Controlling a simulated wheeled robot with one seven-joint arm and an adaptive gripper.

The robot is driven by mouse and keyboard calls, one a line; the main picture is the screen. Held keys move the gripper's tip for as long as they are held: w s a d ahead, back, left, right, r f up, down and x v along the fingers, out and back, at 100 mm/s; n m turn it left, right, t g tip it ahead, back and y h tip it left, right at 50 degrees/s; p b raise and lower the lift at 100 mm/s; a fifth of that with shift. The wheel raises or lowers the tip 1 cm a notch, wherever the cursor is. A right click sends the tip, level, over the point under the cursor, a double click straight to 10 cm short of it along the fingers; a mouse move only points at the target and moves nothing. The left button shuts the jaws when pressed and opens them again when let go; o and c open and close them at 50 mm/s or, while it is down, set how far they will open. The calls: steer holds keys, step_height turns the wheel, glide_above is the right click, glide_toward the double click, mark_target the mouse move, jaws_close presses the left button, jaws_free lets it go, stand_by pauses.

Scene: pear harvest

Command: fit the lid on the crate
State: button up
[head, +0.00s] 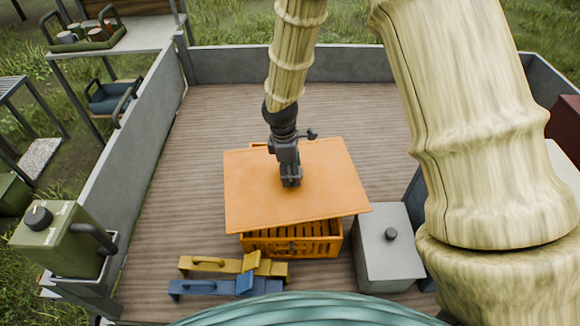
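The lid (257,200) is a flat orange panel in the middle of the head view. My gripper (291,182) points down at its middle, with the fingers close together where a grip would be; they hide whatever they hold, and it looks shut on the lid. The orange slatted crate (292,248) stands on the truck bed below the lid. Its front wall shows under the lid's front edge and a bit of its back rim shows behind. The lid is turned a little against the crate and overhangs it left and right. The gap between them cannot be judged clearly.
A grey box with a knob (388,255) stands close to the crate's right. Yellow (208,264) and blue (205,288) tools lie at front left. Grey side walls (120,165) enclose the wooden bed (200,125), clear behind and left.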

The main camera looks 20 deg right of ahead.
mark_target(290, 173)
steer(key=n, duration=0.1)
steer(key=n+b, duration=0.1)
steer(key=w+n, duration=0.1)
steer(key=shift+d+f+n, duration=0.15)
steer(key=shift+f+n, duration=0.1)
steer(key=shift+n, duration=0.15)
steer(key=n+b, duration=0.1)
steer(key=n, duration=0.1)
steer(key=n+b, duration=0.1)
steer(key=shift+w+f+n+t, duration=0.1)
steer(key=shift+w+n+t, duration=0.25)
steer(key=shift+n+t, duration=0.05)
steer(key=n+b, duration=0.1)
steer(key=n, duration=0.1)
steer(key=w+n+b, duration=0.1)
steer(key=n, duration=0.1)
steer(key=shift+w+d+n+t, duration=0.1)
steer(key=shift+d+n+t, duration=0.1)
steer(key=shift+n+t, duration=0.15)
steer(key=n, duration=0.2)
steer(key=n+b, duration=0.1)
steer(key=n, duration=0.1)
steer(key=shift+w+d+y, duration=0.1)
steer(key=shift+w+y, duration=0.3)
step_height(290, 173, down, 6)
steer(key=b, duration=0.6)
steer(key=shift+r, duration=0.25)
steer(key=shift+p, duration=0.9)
steer(key=shift+f, duration=0.55)
steer(key=o, duration=0.9)
